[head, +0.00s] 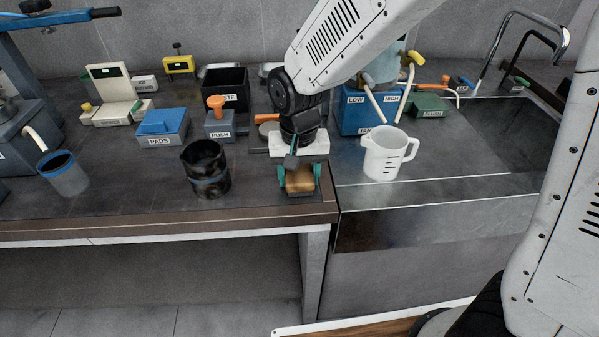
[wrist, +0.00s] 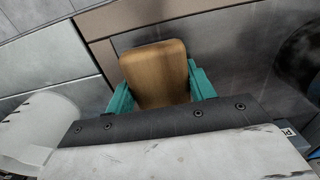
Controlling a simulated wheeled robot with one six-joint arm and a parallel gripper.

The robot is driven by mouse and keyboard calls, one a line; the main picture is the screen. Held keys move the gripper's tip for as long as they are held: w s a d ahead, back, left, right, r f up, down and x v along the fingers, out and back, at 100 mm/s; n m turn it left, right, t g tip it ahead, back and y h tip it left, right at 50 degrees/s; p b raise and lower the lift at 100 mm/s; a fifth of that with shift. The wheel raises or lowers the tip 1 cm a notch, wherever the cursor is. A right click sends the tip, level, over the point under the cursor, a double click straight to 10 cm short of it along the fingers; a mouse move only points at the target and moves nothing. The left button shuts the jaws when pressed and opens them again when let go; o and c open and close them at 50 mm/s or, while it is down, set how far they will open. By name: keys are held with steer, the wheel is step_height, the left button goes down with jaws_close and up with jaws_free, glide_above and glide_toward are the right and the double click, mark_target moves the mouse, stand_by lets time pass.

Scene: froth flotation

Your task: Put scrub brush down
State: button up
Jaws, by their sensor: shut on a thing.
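The scrub brush (head: 301,184) shows as a tan-brown block near the front edge of the dark bench (head: 120,200). My gripper (head: 299,180), with teal fingers, is shut on it from both sides. In the wrist view the brush (wrist: 155,72) sits between the teal fingers of the gripper (wrist: 160,88), with the bench edge just beyond it. The brush is at or just above the bench top; I cannot tell whether it touches. Its underside is hidden.
A dark stained beaker (head: 206,170) stands left of my gripper, and a white measuring jug (head: 386,155) stands right. Behind are the orange-topped PUSH box (head: 219,126) and blue PADS box (head: 162,128). A sink (head: 490,130) lies at right. Bench between beaker and gripper is clear.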

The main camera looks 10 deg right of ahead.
mark_target(299, 171)
steer(key=shift+s+f, duration=0.2)
steer(key=shift+f, duration=0.35)
steer(key=o, duration=1.1)
steer(key=shift+s+f, duration=0.1)
steer(key=shift+d, duration=0.15)
steer(key=shift+w+r, duration=0.2)
steer(key=shift+r, duration=0.25)
steer(key=r, duration=1.1)
steer(key=shift+w+a+r, duration=0.1)
steer(key=shift+a+r, duration=0.1)
steer(key=shift+d+r, duration=0.1)
steer(key=shift+r, duration=0.5)
